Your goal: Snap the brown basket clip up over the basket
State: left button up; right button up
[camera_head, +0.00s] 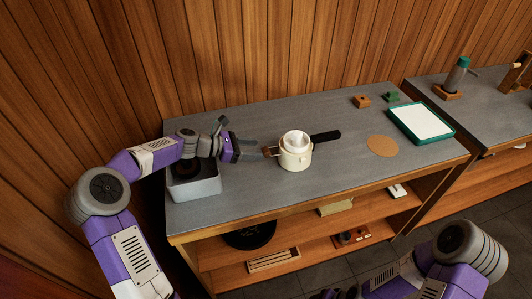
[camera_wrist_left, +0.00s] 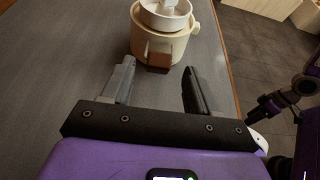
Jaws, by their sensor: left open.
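A cream pot (camera_head: 295,158) stands on the grey worktop with a white basket (camera_head: 295,141) seated in its top. The brown basket clip (camera_head: 268,152) is on the pot's left side, facing my left gripper. In the left wrist view the clip (camera_wrist_left: 159,61) is a brown block low on a tab of the pot (camera_wrist_left: 165,45), below the basket (camera_wrist_left: 166,14). My left gripper (camera_head: 257,149) is open and empty, its fingers (camera_wrist_left: 157,72) pointing at the clip, one to each side. My right gripper (camera_head: 338,293) shows only partly at the bottom edge; its jaws are unclear.
A black handle (camera_head: 325,136) reaches right from the pot. A grey bin (camera_head: 195,186) stands below my left forearm. A cork mat (camera_head: 382,146), green-rimmed tray (camera_head: 421,123) and small brown and green blocks lie on the right. The worktop in front of the pot is clear.

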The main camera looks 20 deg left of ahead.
aim_at(264, 150)
pick_arm(q)
jog(key=b+x, duration=0.1)
jog(key=x, duration=0.4)
jog(key=shift+w+d+f, duration=0.1)
jog(key=shift+d+f, duration=0.05)
jog(key=c, duration=0.9)
